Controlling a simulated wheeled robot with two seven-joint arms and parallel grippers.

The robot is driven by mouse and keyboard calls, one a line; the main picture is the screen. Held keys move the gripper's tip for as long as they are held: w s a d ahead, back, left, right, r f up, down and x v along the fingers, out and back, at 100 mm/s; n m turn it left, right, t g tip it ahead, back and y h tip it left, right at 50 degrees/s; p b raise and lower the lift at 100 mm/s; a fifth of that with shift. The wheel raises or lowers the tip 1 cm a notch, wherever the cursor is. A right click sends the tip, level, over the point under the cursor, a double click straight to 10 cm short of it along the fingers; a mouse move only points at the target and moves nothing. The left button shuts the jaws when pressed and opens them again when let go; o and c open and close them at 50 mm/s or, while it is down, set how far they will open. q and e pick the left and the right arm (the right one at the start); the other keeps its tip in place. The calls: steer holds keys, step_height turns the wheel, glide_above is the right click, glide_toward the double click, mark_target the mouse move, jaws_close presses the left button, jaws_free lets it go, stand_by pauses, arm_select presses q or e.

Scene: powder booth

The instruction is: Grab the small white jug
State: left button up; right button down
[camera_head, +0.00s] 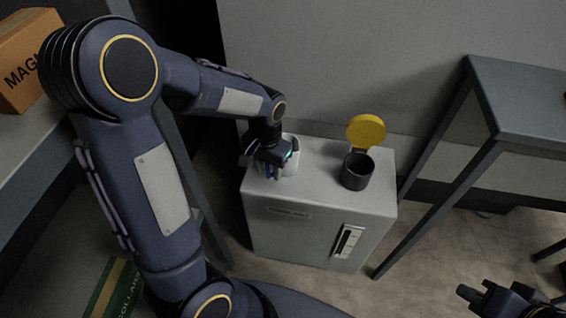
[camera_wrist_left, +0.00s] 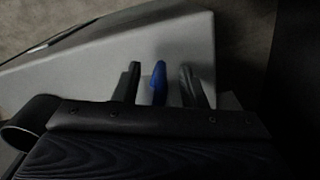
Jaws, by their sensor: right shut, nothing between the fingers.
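The small white jug (camera_head: 292,166) stands on top of the grey cabinet, at its back left, largely hidden behind my left gripper. My left gripper (camera_head: 268,174) is at the jug. In the left wrist view, its two fingers (camera_wrist_left: 160,88) are apart, with a narrow blue part (camera_wrist_left: 159,78) between them and a gap on each side. The blue part looks like the jug's handle, but I cannot be sure. My right gripper (camera_head: 470,293) is shut and empty at the lower right, away from the cabinet.
The grey cabinet (camera_head: 300,232) also holds a dark cup (camera_head: 357,172) with a raised yellow lid (camera_head: 366,131), right of the jug. A dark metal table (camera_head: 530,100) stands at the right. A cardboard box (camera_head: 28,62) sits on a shelf at the upper left.

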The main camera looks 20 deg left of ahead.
arm_select(q)
steer(key=shift+f, duration=0.5)
jaws_close()
steer(key=shift+r, duration=0.2)
steer(key=shift+r+p, duration=0.3)
steer(key=shift+r, duration=0.35)
steer(key=s+d+r+p, duration=0.4)
steer(key=s+d+r, duration=0.2)
steer(key=d+r, duration=0.5)
steer(key=shift+d+r+p, duration=0.2)
steer(key=shift+d+p, duration=0.15)
steer(key=shift+d, duration=0.45)
